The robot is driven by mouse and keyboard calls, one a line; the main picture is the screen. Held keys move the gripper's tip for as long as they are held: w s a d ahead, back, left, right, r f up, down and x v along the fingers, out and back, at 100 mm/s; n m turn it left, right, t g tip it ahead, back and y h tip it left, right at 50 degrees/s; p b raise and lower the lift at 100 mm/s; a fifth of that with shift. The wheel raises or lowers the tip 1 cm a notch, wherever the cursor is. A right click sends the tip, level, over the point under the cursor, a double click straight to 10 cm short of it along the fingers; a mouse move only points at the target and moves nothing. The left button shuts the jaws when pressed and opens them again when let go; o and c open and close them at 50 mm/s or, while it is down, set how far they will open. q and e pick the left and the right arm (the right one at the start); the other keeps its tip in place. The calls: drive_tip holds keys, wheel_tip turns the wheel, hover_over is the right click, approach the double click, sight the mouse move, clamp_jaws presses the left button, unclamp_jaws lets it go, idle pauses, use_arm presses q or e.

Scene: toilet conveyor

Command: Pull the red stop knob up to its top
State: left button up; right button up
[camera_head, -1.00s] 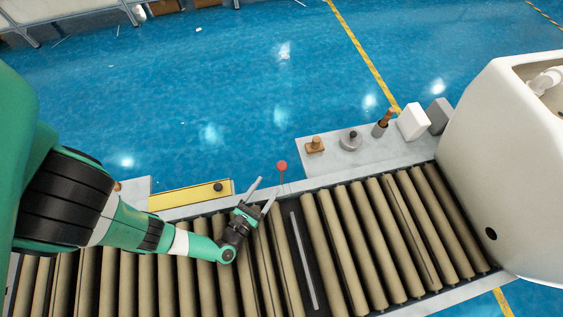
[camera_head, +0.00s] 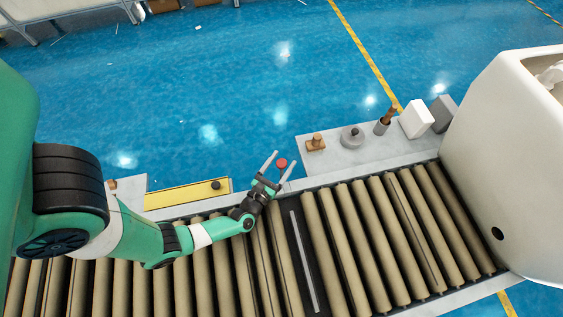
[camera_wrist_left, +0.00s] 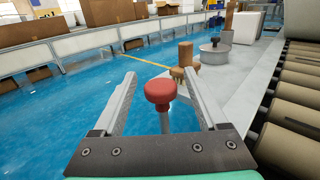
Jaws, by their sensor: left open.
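The red stop knob (camera_head: 282,163) stands on a thin rod at the far edge of the roller conveyor. In the left wrist view the red knob (camera_wrist_left: 160,92) sits between my left gripper's two fingers, on its pale upright rod. My left gripper (camera_head: 277,168) is open, with one finger on each side of the knob. In the wrist view there are gaps between the fingers (camera_wrist_left: 158,100) and the knob, so it is not held. My right gripper is not in view.
A grey side shelf (camera_head: 330,162) beyond the conveyor holds a wooden stamp-like piece (camera_head: 316,142), a round grey weight (camera_head: 351,137) and white and grey blocks. A yellow panel (camera_head: 187,194) lies left of the knob. A large white toilet body (camera_head: 500,165) stands at the right.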

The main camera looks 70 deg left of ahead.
use_arm(q)
clamp_jaws()
idle(1.3)
